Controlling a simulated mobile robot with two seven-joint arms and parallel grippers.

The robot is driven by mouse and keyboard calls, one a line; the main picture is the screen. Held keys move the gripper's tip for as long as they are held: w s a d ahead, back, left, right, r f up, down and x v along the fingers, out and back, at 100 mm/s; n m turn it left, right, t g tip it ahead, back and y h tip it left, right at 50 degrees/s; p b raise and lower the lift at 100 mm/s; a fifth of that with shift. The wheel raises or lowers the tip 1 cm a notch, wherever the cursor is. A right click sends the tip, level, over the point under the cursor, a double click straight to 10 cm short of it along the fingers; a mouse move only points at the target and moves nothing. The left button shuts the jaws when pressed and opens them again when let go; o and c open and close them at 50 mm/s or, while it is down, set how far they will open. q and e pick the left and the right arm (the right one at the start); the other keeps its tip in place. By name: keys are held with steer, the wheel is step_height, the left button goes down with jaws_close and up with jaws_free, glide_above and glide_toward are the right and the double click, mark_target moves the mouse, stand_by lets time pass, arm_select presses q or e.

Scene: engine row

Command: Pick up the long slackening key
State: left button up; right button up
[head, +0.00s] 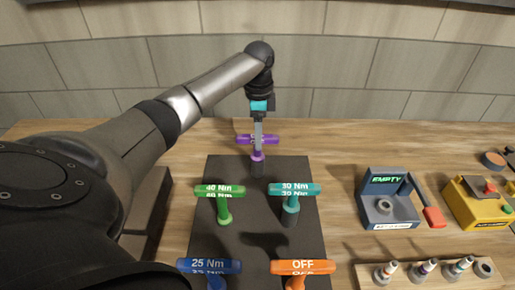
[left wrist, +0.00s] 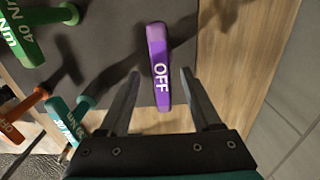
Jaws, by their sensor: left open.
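A purple T-shaped key (head: 244,138) stands at the back of the dark mat. Its bar reads OFF in the left wrist view (left wrist: 157,50). An orange T-shaped key (head: 302,267), also marked OFF, stands at the front right of the mat. The frames do not make clear which one is the long slackening key. My left gripper (head: 258,133) is open at the purple key, pointing down. In the left wrist view its fingers (left wrist: 160,76) lie either side of the purple bar, with gaps showing. My right gripper is not in view.
Green 40 Nm (head: 219,191), teal 30 Nm (head: 289,189) and blue 25 Nm (head: 209,266) keys stand on the dark mat (head: 262,222). To the right are a grey device reading EMPTY (head: 383,200), a yellow box (head: 478,205) and a wooden rack (head: 415,283) of small parts.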

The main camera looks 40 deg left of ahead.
mark_target(258, 156)
arm_select(q)
step_height(258, 156, down, 5)
steer(key=shift+a+r, duration=0.15)
jaws_close()
stand_by(0.5)
steer(key=shift+r, duration=0.1)
